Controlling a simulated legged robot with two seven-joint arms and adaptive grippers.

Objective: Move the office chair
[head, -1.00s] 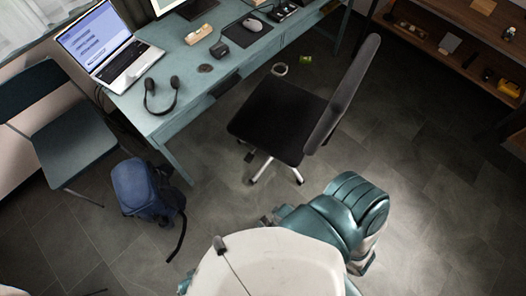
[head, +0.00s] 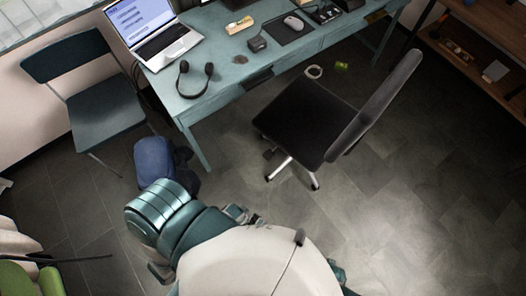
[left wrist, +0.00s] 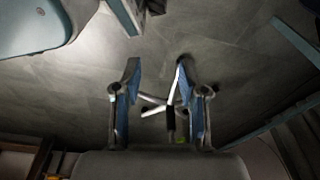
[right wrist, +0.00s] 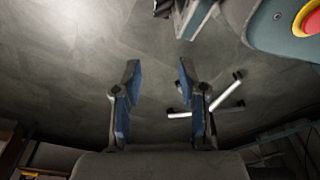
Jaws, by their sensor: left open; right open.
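The office chair has a black seat (head: 305,120), a tall grey-black backrest (head: 378,105) on its right side and a silver star base (head: 281,168). It stands on the floor in front of the desk. In the left wrist view, my left gripper (left wrist: 158,78) is open and empty, with silver chair legs (left wrist: 158,104) seen beyond and between its fingers. In the right wrist view, my right gripper (right wrist: 159,78) is open and empty, with the silver legs (right wrist: 218,110) beyond its right finger. Neither gripper appears to touch the chair. I cannot make out the fingers clearly in the head view.
A teal desk (head: 222,75) with a laptop (head: 158,32) and headphones (head: 196,78) stands behind the chair. A teal side chair (head: 104,117) and blue backpack (head: 154,160) are at left. A wooden shelf (head: 470,50) is at upper right. Floor at lower right is clear.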

